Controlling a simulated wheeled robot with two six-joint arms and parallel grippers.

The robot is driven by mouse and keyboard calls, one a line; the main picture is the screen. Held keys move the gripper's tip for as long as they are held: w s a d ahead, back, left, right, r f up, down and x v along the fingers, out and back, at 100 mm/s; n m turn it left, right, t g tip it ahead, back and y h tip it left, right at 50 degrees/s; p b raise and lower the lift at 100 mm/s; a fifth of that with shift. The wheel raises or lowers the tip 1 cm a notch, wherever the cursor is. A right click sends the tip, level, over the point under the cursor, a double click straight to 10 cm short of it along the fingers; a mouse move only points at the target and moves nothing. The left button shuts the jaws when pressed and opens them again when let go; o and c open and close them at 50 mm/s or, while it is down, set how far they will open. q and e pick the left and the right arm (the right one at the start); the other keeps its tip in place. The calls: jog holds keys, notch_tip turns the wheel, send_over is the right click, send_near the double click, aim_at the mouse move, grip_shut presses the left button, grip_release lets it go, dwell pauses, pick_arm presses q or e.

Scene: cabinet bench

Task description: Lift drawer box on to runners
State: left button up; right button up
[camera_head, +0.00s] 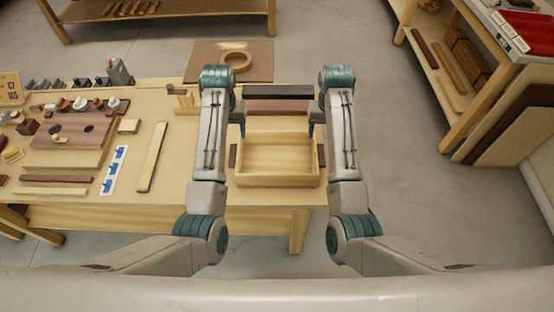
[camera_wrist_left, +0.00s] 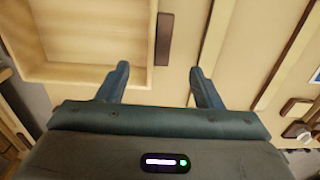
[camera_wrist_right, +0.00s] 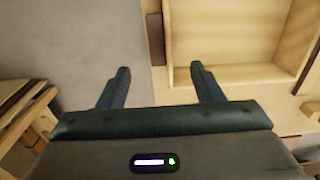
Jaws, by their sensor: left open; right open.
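The drawer box (camera_head: 278,181), an open pale wooden tray, sits at the right end of the bench, between my two arms. Dark runner strips show beside it at left (camera_head: 233,156) and right (camera_head: 321,156). My left gripper (camera_head: 242,128) is open and empty near the box's far left corner; in the left wrist view its fingers (camera_wrist_left: 158,82) straddle the area beside the box wall (camera_wrist_left: 80,74). My right gripper (camera_head: 314,128) is open and empty near the far right corner; in the right wrist view one finger is by the box wall (camera_wrist_right: 235,73) and the other is over the floor.
A dark-fronted wooden piece (camera_head: 278,92) stands behind the box. A tape roll (camera_head: 236,61) lies on a brown board farther back. Knobs, strips and a blue-marked white card (camera_head: 114,171) cover the bench's left side. Floor (camera_head: 400,200) is open at right.

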aim_at(235, 153)
pick_arm(q)
jog(key=shift+f, duration=0.15)
pick_arm(e)
jog(key=shift+f, duration=0.15)
pick_arm(q)
notch_tip(235, 153, down, 11)
jog(key=shift+r, duration=0.2)
pick_arm(e)
notch_tip(235, 153, down, 11)
jog(key=shift+r, duration=0.2)
pick_arm(q)
grip_shut()
pick_arm(e)
grip_shut()
pick_arm(q)
jog(key=shift+r, duration=0.1)
pick_arm(e)
jog(key=shift+r, duration=0.1)
